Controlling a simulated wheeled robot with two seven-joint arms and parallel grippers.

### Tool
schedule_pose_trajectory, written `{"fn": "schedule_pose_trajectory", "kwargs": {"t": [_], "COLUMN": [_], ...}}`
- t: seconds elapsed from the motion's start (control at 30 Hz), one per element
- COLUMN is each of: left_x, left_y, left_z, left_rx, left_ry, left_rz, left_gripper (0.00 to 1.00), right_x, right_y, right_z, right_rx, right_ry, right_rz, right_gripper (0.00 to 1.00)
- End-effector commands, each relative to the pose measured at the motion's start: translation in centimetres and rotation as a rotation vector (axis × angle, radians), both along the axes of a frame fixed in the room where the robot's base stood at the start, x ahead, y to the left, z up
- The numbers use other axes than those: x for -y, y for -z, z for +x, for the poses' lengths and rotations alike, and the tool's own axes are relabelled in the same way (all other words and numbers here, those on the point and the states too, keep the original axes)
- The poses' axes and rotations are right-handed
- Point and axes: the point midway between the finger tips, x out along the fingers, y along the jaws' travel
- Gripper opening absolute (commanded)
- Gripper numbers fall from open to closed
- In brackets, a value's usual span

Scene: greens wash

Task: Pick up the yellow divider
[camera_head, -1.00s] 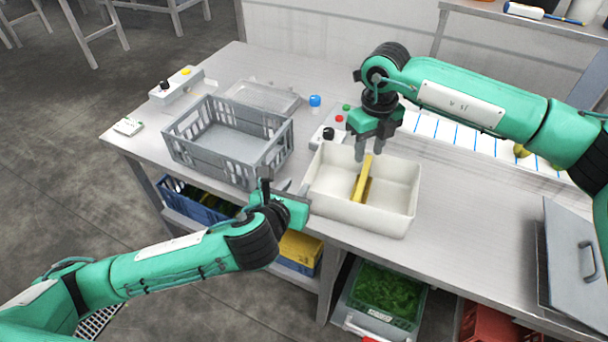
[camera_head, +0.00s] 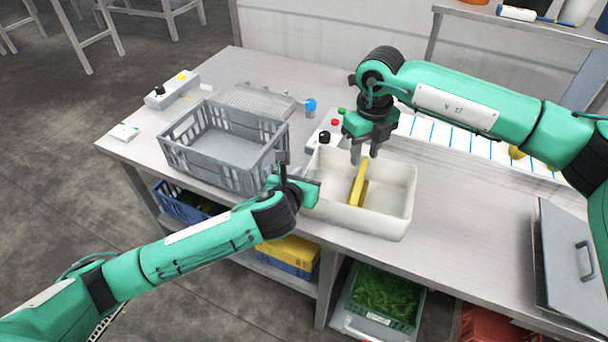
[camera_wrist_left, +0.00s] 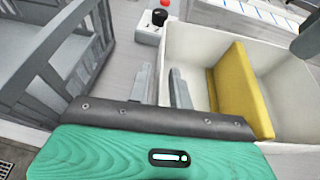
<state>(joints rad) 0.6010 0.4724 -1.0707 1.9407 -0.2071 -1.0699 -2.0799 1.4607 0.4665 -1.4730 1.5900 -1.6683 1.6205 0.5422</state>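The yellow divider (camera_head: 358,186) stands across the inside of the white bin (camera_head: 406,212), splitting it into two compartments. It shows right of the fingers in the left wrist view (camera_wrist_left: 242,90). My left gripper (camera_head: 298,168) is at the bin's left side, apart from the divider. Its two grey fingers (camera_wrist_left: 163,84) are spaced apart with nothing seen held, near the bin's left wall. My right gripper (camera_head: 364,157) points down over the back of the bin, close to the divider's far end. Its fingers are apart; whether they touch the divider is unclear.
A grey slatted crate (camera_head: 207,172) stands left of the bin. A control box (camera_head: 322,143) with buttons sits behind the bin. Bare table lies right of the bin.

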Motion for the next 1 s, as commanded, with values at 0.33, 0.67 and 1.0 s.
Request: {"fn": "schedule_pose_trajectory", "kwargs": {"t": [0.33, 0.67, 1.0], "left_x": [0.0, 0.0, 0.0], "left_y": [0.0, 0.0, 0.0], "left_z": [0.0, 0.0, 0.0], "left_rx": [0.000, -0.001, -0.001], "left_ry": [0.000, 0.000, 0.000], "left_rz": [0.000, 0.000, 0.000], "left_gripper": [0.00, 0.00, 0.00], "right_x": [0.0, -0.2, -0.5], "right_y": [0.0, 0.2, 1.1], "right_z": [0.0, 0.0, -0.1], "right_rx": [0.000, -0.001, -0.001], "right_ry": [0.000, 0.098, 0.575], "right_rz": [0.000, 0.002, 0.002], "right_gripper": [0.36, 0.40, 0.40]}}
